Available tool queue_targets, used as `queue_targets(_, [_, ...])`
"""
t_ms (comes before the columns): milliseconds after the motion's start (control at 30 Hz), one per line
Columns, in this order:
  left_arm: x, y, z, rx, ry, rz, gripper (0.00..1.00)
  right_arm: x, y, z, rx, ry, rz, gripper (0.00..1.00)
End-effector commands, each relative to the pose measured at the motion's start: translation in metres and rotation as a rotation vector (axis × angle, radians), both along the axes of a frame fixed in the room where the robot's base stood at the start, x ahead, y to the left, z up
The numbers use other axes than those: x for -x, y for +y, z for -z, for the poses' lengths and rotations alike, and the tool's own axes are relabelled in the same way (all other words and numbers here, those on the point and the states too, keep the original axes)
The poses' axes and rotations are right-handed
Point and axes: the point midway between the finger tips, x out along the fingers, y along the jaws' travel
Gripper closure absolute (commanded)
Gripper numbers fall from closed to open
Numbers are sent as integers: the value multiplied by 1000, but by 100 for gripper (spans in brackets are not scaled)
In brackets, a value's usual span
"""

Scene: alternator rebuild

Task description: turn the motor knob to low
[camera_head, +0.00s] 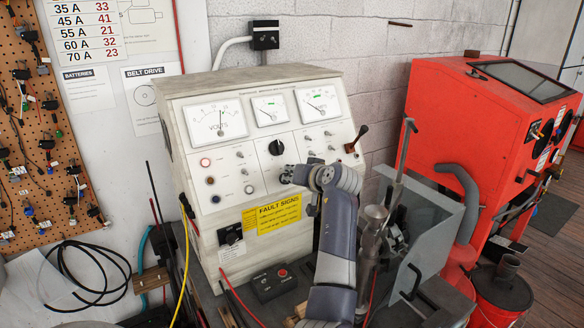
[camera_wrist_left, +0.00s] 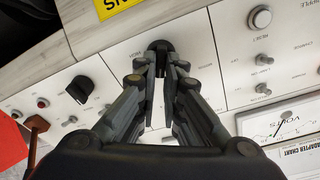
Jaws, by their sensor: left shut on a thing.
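The test bench panel (camera_head: 235,195) is pale, with dials, switches and knobs. My left gripper (camera_head: 287,175) is at the lower middle of its sloping face. In the left wrist view its two fingers (camera_wrist_left: 162,68) are closed together on a black knob (camera_wrist_left: 161,46) under the fingertips. In the head view that knob is hidden by the gripper. A second black knob (camera_head: 276,147) sits just above the gripper. Another black knob (camera_wrist_left: 80,89) shows beside the gripper in the left wrist view. My right gripper is not in view.
A yellow fault sign (camera_head: 279,214) is below the gripper. Toggle switches (camera_head: 308,138) and a brown-handled lever (camera_head: 356,138) stand out from the panel. A red machine (camera_head: 470,130) stands to the right. A black control box (camera_head: 272,282) and cables lie in front.

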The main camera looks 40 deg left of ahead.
Motion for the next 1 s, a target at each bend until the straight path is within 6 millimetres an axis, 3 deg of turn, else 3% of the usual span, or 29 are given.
queue_targets(100, [1,2,-3,-26,97,51,100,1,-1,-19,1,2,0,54])
queue_targets(500, [-1,1,-1,-104,362,206,100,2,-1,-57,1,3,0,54])
queue_targets(1000, [-2,0,4,-140,488,282,100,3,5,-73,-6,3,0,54])
